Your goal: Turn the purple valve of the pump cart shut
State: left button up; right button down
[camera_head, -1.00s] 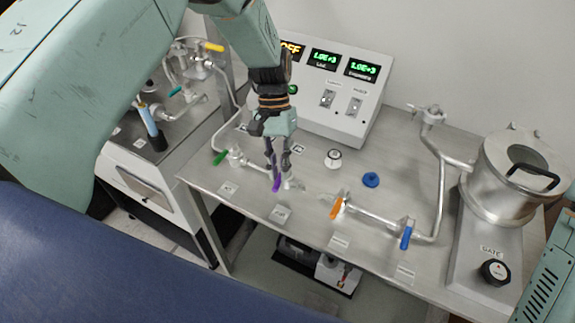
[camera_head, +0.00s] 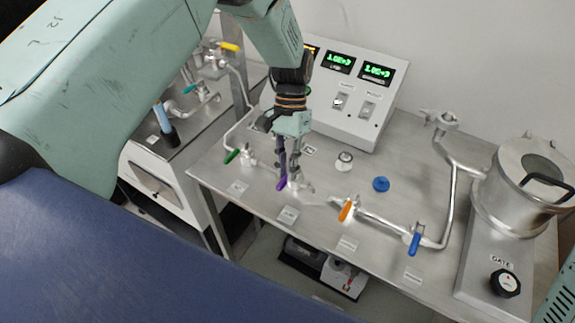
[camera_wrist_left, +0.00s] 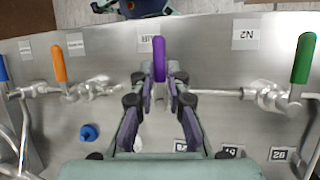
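The purple valve handle (camera_head: 282,183) is on the pump cart's steel top (camera_head: 325,175), left of the orange handle. In the left wrist view the purple handle (camera_wrist_left: 159,58) points away from me, toward the cart's edge. My left gripper (camera_head: 288,178) points down at this valve. In the wrist view the fingers of my left gripper (camera_wrist_left: 160,82) are apart, one on each side of the handle's near end, with gaps visible on both sides. The fingers partly hide the valve body in the head view. My right gripper is out of view.
A green handle (camera_head: 231,156) stands left of the purple one; orange (camera_head: 346,211) and blue (camera_head: 414,243) handles stand right. The display box (camera_head: 345,95) stands at the back.

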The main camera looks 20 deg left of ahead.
pick_arm(q)
jog(key=o, duration=0.4)
jog(key=v, duration=1.2)
jog(key=shift+a, duration=0.1)
